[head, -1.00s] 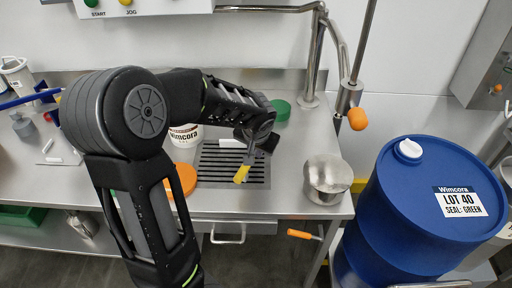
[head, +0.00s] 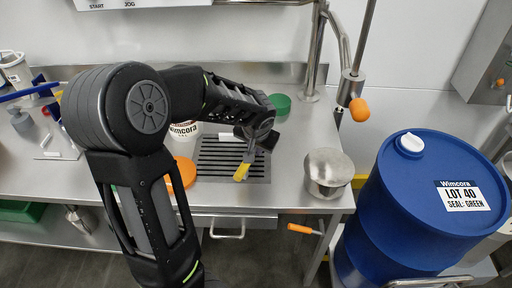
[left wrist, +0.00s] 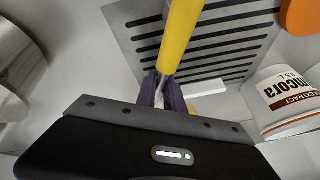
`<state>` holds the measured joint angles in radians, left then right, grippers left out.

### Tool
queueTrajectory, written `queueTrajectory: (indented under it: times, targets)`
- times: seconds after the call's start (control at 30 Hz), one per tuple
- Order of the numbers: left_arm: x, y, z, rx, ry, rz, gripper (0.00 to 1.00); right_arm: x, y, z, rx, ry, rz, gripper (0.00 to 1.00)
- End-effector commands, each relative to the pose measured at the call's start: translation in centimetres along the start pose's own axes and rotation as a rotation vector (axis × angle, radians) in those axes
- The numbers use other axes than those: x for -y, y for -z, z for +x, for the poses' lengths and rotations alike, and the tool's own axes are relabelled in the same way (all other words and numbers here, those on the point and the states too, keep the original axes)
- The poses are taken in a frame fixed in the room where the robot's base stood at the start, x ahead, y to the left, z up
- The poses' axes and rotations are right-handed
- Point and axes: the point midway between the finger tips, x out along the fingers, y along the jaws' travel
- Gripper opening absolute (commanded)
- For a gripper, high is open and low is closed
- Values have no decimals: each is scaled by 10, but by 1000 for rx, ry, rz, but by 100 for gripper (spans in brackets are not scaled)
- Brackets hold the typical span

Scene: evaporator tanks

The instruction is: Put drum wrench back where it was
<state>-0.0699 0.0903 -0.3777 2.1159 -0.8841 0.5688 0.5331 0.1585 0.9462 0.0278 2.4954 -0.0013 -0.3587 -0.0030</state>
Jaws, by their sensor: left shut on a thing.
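My left gripper (head: 246,148) is shut on the drum wrench, whose yellow handle (head: 241,172) sticks out below it in the head view. In the left wrist view the yellow handle (left wrist: 178,40) runs up from between the dark fingers (left wrist: 168,90), over the slotted drain grate (left wrist: 205,45). A greyish metal part of the wrench shows at the fingers; the rest is hidden. The gripper is over the grate (head: 215,172) in the steel counter; I cannot tell its exact height. My right gripper is in neither view.
A white Wimcora tub (head: 185,133) and an orange disc (head: 184,172) are left of the grate. A green lid (head: 281,103) is behind, a steel pot (head: 328,172) to the right. A blue drum (head: 425,215) stands beside the counter. A faucet (head: 316,50) rises at the back.

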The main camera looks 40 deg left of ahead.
Motion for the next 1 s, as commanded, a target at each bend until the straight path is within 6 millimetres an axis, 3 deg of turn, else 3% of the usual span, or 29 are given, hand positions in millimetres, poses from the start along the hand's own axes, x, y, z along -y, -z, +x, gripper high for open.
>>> queueTrajectory:
  times: [0.33,0.37,0.67,1.0]
  targets:
    - [-1,-2,6,-2,0,0,0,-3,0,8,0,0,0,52]
    - [-1,-2,6,-2,0,0,14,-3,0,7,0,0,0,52]
    - [-1,-2,5,-1,0,0,38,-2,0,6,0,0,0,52]
    - [-1,-2,1,0,0,-1,38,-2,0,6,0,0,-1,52]
